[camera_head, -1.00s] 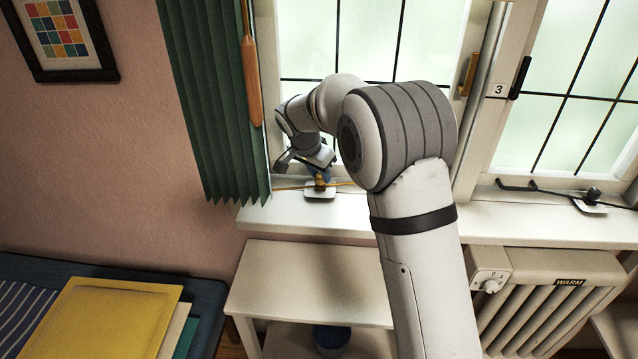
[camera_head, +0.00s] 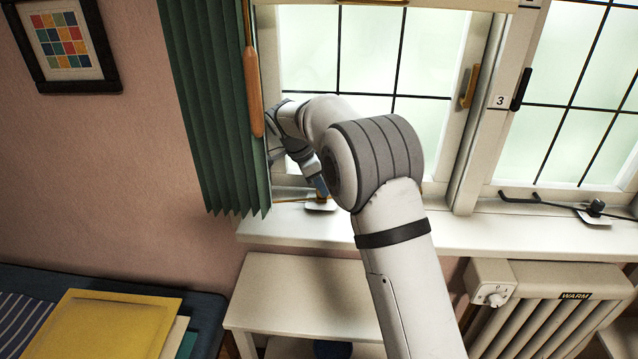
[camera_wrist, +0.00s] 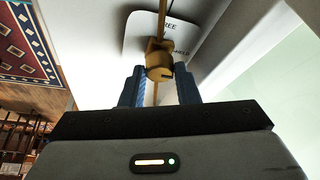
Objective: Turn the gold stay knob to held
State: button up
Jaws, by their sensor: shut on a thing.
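The gold stay knob (camera_wrist: 158,66) sits on a white plate (camera_wrist: 135,38) on the window sill, with a gold stay bar running through it. In the head view my gripper (camera_head: 320,187) reaches down to the plate (camera_head: 320,205) at the left end of the sill, and my arm hides much of the knob.
A green curtain (camera_head: 212,110) hangs close to my wrist on the left. A second, black stay (camera_head: 596,209) lies on the sill at right. Below are a radiator (camera_head: 560,310) and a white shelf (camera_head: 300,290). The window frame (camera_head: 465,130) stands behind my arm.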

dwell(0.4)
jog(key=o, duration=1)
jog(key=shift+c, duration=0.2)
notch_tip(320, 180, up, 10)
jog(key=shift+p, duration=0.4)
